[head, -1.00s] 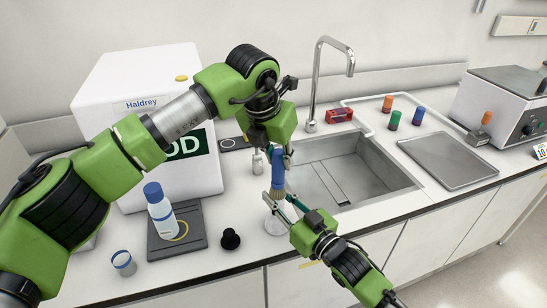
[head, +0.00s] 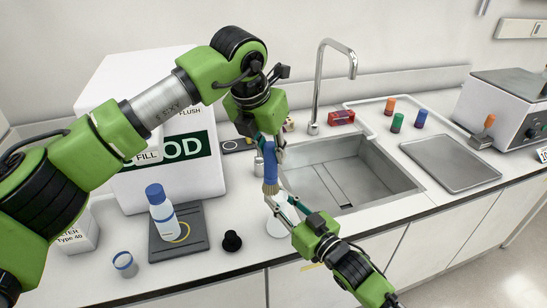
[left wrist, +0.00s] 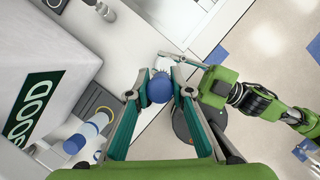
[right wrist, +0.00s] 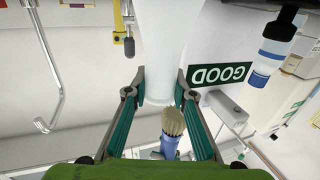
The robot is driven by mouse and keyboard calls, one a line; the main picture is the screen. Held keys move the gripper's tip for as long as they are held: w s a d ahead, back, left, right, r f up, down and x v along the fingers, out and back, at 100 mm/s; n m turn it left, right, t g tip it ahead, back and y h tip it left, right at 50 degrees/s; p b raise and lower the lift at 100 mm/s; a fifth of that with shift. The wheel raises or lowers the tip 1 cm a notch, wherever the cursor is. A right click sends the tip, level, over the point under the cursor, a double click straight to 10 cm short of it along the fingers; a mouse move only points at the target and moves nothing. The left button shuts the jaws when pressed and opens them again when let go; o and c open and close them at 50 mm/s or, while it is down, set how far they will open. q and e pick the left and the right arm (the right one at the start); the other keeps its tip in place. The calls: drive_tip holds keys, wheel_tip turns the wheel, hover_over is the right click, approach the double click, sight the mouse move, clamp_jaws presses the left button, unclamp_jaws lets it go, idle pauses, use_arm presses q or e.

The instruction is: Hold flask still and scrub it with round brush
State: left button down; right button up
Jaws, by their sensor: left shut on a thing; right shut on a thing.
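My left gripper (head: 268,142) is shut on the blue handle of the round brush (head: 270,165), which hangs upright with its tan bristles down. In the left wrist view the round blue handle end (left wrist: 159,88) sits between the fingers. My right gripper (head: 287,204) is shut on the neck of a pale flask (head: 277,229) at the counter's front, left of the sink. In the right wrist view the flask (right wrist: 160,50) is between the fingers, and the bristles (right wrist: 173,122) show just off its mouth, apparently outside it.
A steel sink (head: 405,190) with a tap (head: 322,85) is to the right. A blue-capped bottle (head: 162,215) stands on a dark tray (head: 196,240) at left. A metal tray (head: 450,165) lies right.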

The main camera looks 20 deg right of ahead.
use_arm(q)
drive_tip(key=shift+r, duration=2.4)
use_arm(e)
drive_tip(key=o, duration=1.2)
drive_tip(key=shift+s, duration=0.1)
drive_tip(key=v, duration=1.1)
drive_tip(key=shift+s+d, duration=0.1)
drive_tip(key=shift+s, duration=0.3)
